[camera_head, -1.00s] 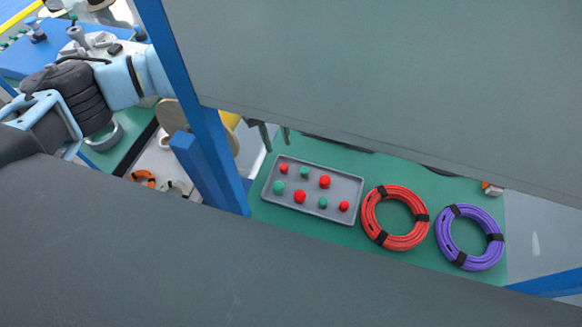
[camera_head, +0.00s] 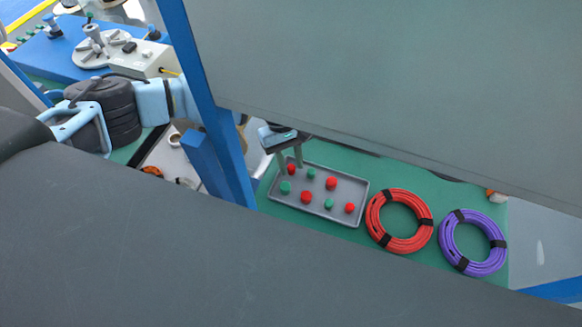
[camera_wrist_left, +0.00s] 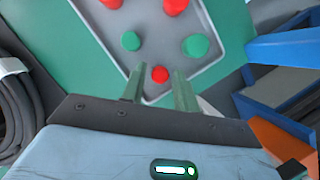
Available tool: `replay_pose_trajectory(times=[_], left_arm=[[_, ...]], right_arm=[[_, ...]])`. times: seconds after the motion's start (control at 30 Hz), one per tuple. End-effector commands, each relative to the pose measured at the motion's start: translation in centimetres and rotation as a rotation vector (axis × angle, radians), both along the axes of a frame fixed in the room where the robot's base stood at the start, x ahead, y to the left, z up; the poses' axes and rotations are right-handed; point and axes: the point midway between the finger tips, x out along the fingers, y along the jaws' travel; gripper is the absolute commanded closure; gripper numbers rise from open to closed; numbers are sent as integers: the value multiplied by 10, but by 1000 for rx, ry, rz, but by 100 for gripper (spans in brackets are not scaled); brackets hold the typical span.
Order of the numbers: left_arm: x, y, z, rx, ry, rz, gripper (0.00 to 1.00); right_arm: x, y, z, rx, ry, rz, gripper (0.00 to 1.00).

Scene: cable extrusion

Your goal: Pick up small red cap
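A grey tray (camera_head: 352,222) holds several red and green caps. A small red cap (camera_head: 291,169) lies near the tray's left corner, and another small red cap (camera_head: 350,208) lies near its right end. My left gripper (camera_head: 291,168) is open, its two fingers pointing down over the tray's left corner. In the left wrist view, a small red cap (camera_wrist_left: 159,74) shows between the open fingertips of my left gripper (camera_wrist_left: 157,73), with a gap on both sides. Its height above the cap is hard to judge. My right gripper is not in view.
Green caps (camera_wrist_left: 130,41) (camera_wrist_left: 195,46) lie close to the fingertips. A red cable coil (camera_head: 371,217) and a purple coil (camera_head: 446,241) lie right of the tray. A blue post (camera_head: 212,100) stands left of it. Large grey panels cover much of the head view.

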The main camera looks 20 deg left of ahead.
Motion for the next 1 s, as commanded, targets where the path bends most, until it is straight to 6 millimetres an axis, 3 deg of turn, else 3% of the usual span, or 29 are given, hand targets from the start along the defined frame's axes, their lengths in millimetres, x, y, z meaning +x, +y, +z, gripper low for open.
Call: replay_pose_trajectory(times=[0.27,0.5,0.8,1.0], left_arm=[[-1,-1,-3,-1,-1,0,70],[-1,-1,-3,-1,-1,0,100],[-1,-1,-1,-1,-1,0,100],[0,-1,11,-1,-1,-1,100]], right_arm=[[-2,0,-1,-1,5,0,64],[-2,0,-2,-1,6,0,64],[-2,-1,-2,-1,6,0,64],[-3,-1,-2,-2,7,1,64]])
